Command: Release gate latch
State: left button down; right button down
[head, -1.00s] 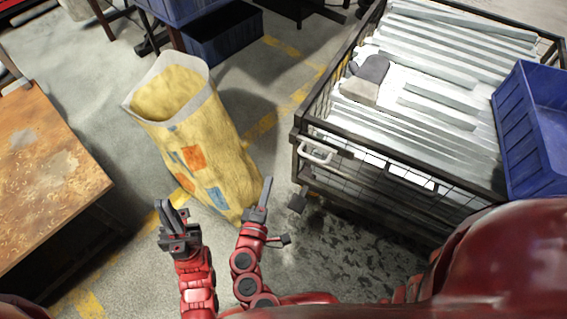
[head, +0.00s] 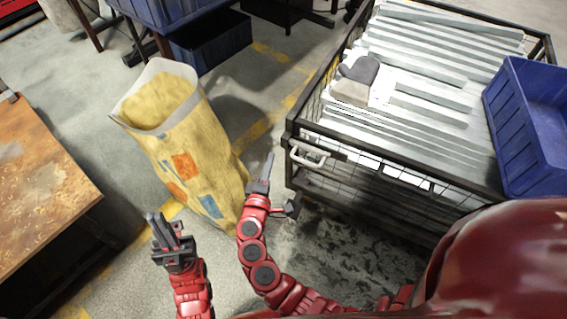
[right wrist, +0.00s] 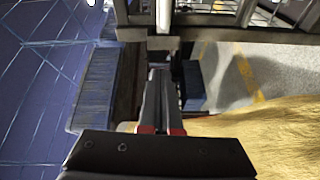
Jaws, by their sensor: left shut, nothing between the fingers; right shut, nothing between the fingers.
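The gate latch is a pale handle (head: 308,154) on the near left corner of the dark-framed wire cage (head: 390,150). My right gripper (head: 270,158) is shut and empty, just left of the handle and apart from it in the head view. In the right wrist view its shut fingers (right wrist: 161,75) point up at a dark frame bar (right wrist: 225,20). A pale upright piece (right wrist: 164,15) crosses that bar; I cannot tell if it is the handle. My left gripper (head: 155,218) is shut and empty, lower left, in front of the sack.
A yellow sack (head: 190,150) stands open left of the cage, close behind my right gripper. Galvanized bars (head: 430,65) and grey gloves (head: 356,80) lie in the cage. A blue crate (head: 520,130) is at its right. A rusty table (head: 40,190) is at left.

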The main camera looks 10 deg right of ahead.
aim_at(300, 161)
jog(key=d, duration=0.4)
jog(key=shift+s+f, duration=0.2)
jog(key=shift+s, duration=0.05)
jog(key=s+d, duration=0.3)
jog(key=shift+d, duration=0.3)
jog(key=shift+w, duration=0.1)
